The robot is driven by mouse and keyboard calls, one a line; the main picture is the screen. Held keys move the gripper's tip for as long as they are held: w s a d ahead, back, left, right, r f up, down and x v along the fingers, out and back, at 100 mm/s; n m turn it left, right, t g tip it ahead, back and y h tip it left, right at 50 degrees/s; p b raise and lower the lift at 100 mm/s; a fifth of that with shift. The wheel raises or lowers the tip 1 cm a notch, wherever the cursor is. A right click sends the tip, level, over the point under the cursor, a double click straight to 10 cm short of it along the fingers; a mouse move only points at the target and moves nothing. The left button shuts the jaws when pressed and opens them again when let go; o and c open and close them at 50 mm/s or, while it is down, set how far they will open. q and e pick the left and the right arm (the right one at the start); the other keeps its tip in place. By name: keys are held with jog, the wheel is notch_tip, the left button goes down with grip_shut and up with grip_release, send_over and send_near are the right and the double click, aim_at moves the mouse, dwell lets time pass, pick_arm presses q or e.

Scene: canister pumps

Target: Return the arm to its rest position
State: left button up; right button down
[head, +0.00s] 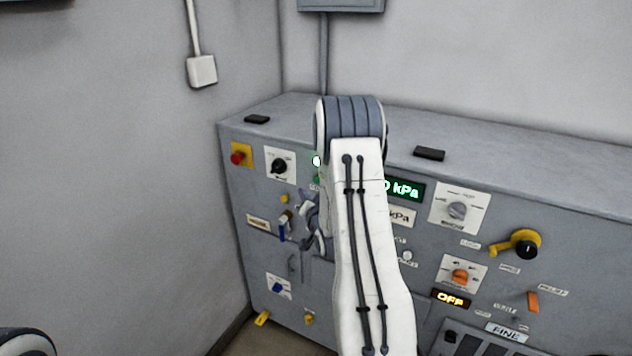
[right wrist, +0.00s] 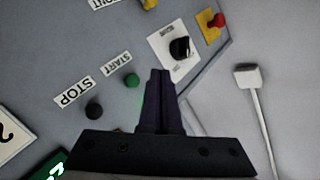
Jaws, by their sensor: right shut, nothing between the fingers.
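My right arm reaches up through the middle of the head view and bends down in front of the grey control console (head: 340,290). My right gripper (head: 308,218) is beside the arm, at the console's left part, partly hidden by the arm. In the right wrist view my right gripper (right wrist: 160,75) has its dark fingers together, with nothing between them. The fingers point across the panel near a green START button (right wrist: 132,81) and a black rotary knob (right wrist: 181,47). My left gripper is out of view.
The console carries a red knob on yellow (head: 238,157), a green kPa display (head: 405,189), a yellow handle (head: 518,244) and an orange selector (head: 460,277). Two black blocks lie on its top (head: 470,166). A white wall box (head: 201,71) hangs left. Open space lies before the left wall.

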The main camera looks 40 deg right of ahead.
dwell(0.4)
jog(key=w+a+r+n+g+y, duration=0.1)
jog(key=a+n+g+y, duration=0.15)
jog(key=a, duration=0.65)
jog(key=w+a+n+g+y, duration=0.1)
jog(key=a+n+y, duration=0.15)
jog(key=a, duration=0.65)
jog(key=s+a+n+g+y, duration=0.2)
jog(key=s+a+n+g, duration=0.3)
jog(key=a, duration=0.7)
jog(key=s+a+r+n+g+y, duration=0.1)
jog(key=s+a+n, duration=0.1)
jog(key=s+a, duration=0.45)
jog(key=s+a+r+n+g, duration=0.15)
jog(key=s+a, duration=0.25)
jog(key=s, duration=0.5)
jog(key=s+a+n+g, duration=0.1)
jog(key=s+n+g, duration=0.3)
jog(key=s, duration=1.1)
jog(key=shift+s+r+n+h, duration=0.35)
jog(key=shift+s+n+h, duration=0.05)
jog(key=shift+n, duration=0.45)
